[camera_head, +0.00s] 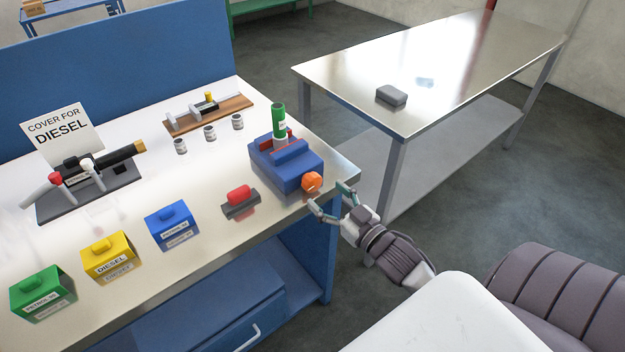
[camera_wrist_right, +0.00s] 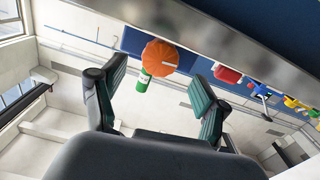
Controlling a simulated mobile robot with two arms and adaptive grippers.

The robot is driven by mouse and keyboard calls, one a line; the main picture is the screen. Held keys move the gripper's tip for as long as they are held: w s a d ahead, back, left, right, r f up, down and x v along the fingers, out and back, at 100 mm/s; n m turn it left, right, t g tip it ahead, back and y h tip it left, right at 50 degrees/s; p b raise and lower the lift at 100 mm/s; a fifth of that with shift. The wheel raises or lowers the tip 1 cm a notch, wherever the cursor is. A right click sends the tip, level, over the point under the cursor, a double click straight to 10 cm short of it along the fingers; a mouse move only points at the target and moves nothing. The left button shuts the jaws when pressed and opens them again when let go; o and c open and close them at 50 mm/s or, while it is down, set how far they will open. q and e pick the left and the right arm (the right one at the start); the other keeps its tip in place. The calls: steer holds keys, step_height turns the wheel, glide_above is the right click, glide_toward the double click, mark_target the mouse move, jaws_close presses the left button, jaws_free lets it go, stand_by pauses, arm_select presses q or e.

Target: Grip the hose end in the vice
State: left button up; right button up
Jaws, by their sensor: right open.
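The blue vice (camera_head: 287,172) stands at the right end of the white bench, with a round orange knob (camera_head: 311,182) on its front. The hose end, seemingly the green cylinder with a pale lower part (camera_head: 279,120), stands upright at the vice jaws; I cannot tell if they clamp it. My right gripper (camera_head: 327,196) is open and empty, just off the bench edge, its fingers pointing at the knob. In the right wrist view the orange knob (camera_wrist_right: 160,54) shows beyond the open fingers (camera_wrist_right: 160,88), with the green cylinder (camera_wrist_right: 142,84) behind it. My left gripper is not in view.
A red piece on a grey block (camera_head: 240,200) lies left of the vice. Blue (camera_head: 172,226), yellow (camera_head: 110,257) and green (camera_head: 42,294) boxes line the front. Small jars (camera_head: 209,133) stand behind. A steel table (camera_head: 450,70) with a grey block (camera_head: 391,95) stands beyond.

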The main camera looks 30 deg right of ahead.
mark_target(315, 185)
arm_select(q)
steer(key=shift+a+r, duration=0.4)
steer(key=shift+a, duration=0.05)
arm_select(e)
steer(key=w, duration=0.6)
steer(key=shift+a, duration=0.2)
